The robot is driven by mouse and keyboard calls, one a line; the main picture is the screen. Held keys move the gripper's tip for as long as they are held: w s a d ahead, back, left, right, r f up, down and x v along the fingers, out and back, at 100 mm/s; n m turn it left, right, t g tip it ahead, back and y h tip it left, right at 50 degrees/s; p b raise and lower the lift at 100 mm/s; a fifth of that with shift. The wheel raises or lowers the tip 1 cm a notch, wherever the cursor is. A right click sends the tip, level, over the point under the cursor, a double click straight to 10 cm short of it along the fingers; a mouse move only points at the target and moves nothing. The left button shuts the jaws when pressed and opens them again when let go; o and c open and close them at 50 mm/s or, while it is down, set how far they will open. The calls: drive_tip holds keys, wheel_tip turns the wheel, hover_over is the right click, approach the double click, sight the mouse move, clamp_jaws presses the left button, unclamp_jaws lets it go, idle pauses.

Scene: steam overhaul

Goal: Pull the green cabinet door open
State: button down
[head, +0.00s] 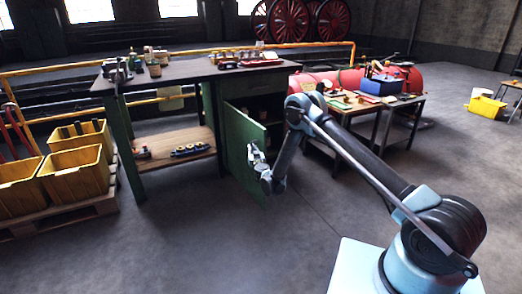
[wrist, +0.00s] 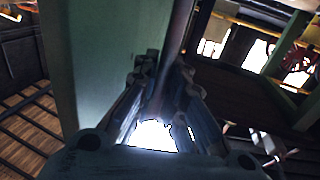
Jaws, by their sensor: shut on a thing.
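The green cabinet door (head: 238,140) stands partly open in the head view, swung out from the cabinet under the workbench (head: 180,70). Part of the dark cabinet inside (head: 262,106) shows behind it. My gripper (head: 256,157) is at the outer part of the door, near its free edge. In the wrist view the green door panel (wrist: 95,60) rises at the left, close beside my fingers (wrist: 165,78). A narrow upright bar, which looks like the door handle (wrist: 181,28), runs down between the fingertips, and they are closed on it. The exact contact is dark and hard to see.
Yellow bins (head: 75,177) stand on a pallet at the left. A side table (head: 365,104) with a blue box (head: 381,85) stands right of the cabinet, near my arm. The bench's lower shelf (head: 175,150) holds small parts. The floor in front is clear.

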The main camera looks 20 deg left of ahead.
drive_tip(key=shift+s+a, duration=2.1)
drive_tip(key=c, duration=1.9)
unclamp_jaws()
drive_tip(key=shift+c, duration=0.2)
drive_tip(key=shift+s, duration=0.15)
drive_tip(key=v, duration=0.7)
